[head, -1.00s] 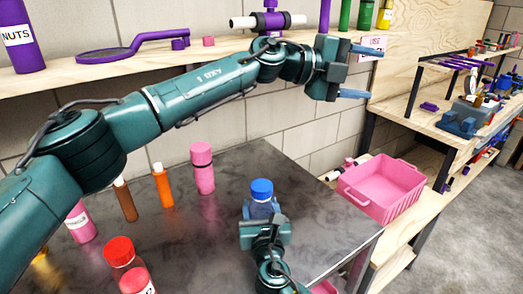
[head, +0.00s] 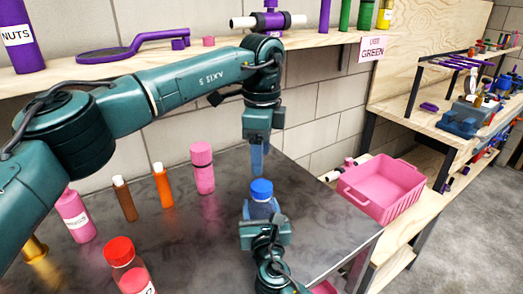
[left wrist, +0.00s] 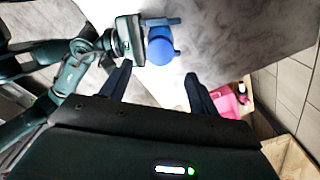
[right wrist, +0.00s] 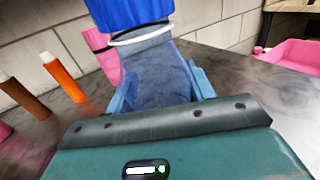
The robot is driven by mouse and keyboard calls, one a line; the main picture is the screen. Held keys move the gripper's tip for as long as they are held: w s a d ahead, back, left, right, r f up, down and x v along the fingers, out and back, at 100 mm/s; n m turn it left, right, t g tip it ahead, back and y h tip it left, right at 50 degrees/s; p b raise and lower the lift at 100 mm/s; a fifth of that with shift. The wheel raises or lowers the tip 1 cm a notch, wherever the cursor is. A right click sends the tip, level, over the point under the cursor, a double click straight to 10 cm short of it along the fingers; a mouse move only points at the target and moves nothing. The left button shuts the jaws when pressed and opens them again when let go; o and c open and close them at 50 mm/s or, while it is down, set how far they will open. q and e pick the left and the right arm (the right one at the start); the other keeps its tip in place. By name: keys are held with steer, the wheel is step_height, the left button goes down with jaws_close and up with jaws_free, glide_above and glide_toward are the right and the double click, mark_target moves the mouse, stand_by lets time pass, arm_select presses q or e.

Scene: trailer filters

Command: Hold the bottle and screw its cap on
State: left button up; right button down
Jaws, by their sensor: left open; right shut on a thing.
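A clear blue bottle (head: 263,209) with a blue cap (head: 261,189) stands upright at the front right of the dark metal table. My right gripper (head: 263,221) is shut on the bottle's body. In the right wrist view the bottle (right wrist: 150,78) is between the fingers, and a pale ring shows just under the cap (right wrist: 128,12). My left gripper (head: 257,160) points down, open and empty, above the cap with a small gap.
Pink (head: 203,168), orange (head: 162,186) and brown (head: 125,199) bottles stand to the left on the table (head: 205,235). A pink crate (head: 380,190) is to the right. A wooden shelf (head: 110,80) runs behind my left arm.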

mark_target(261, 185)
arm_select(q)
steer(key=shift+f, duration=4)
steer(key=shift+c, duration=0.5)
